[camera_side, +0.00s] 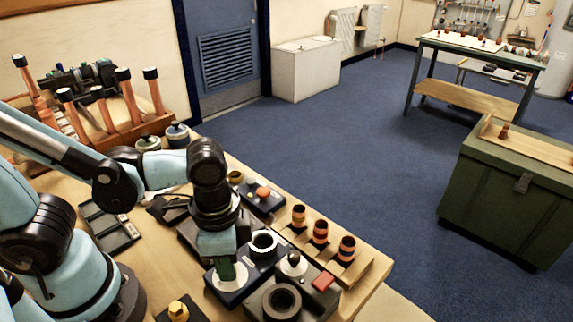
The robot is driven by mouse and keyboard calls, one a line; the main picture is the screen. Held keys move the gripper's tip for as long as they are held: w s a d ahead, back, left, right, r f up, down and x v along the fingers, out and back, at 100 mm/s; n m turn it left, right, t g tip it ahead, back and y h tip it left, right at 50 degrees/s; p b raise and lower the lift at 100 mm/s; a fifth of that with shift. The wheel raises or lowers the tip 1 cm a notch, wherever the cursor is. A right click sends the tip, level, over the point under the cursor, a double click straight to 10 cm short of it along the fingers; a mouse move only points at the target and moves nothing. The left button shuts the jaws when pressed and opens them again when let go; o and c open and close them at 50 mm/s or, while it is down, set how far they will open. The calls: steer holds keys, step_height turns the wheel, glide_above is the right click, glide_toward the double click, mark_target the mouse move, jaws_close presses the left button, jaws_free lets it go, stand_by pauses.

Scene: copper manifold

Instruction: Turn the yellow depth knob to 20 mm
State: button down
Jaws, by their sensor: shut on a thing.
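My gripper (228,274) points down at a white round dial plate (236,283) on a dark blue block (228,296). A green part shows at the gripper's lower end, just over the plate. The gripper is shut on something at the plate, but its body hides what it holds. No yellow knob shows clearly there, and no depth marks can be read. A small yellow piece (178,310) sits on a dark base at the bottom edge, apart from the gripper. I cannot tell whether it is the depth knob.
A grey unit with a dark round socket (281,300), black ball knob (293,259) and red button (323,281) is close by. Copper fittings (320,232) stand in a wooden rack at right. A dark tray (108,228) lies left.

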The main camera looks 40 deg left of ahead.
stand_by(0.4)
steer(key=c, duration=0.9)
jaws_free()
steer(key=shift+r, duration=0.1)
steer(key=shift+r, duration=5.95)
steer(key=w+a+f+n+t, duration=0.1)
steer(key=w+a+n+t, duration=0.1)
steer(key=w+a, duration=0.1)
steer(key=w+a+f+n+t, duration=0.1)
steer(key=w+a+n+t, duration=0.1)
steer(key=w+a+n, duration=0.1)
steer(key=w+a+f+n+t, duration=0.1)
steer(key=w+a+n+t, duration=0.2)
steer(key=a, duration=0.2)
steer(key=shift+a, duration=0.15)
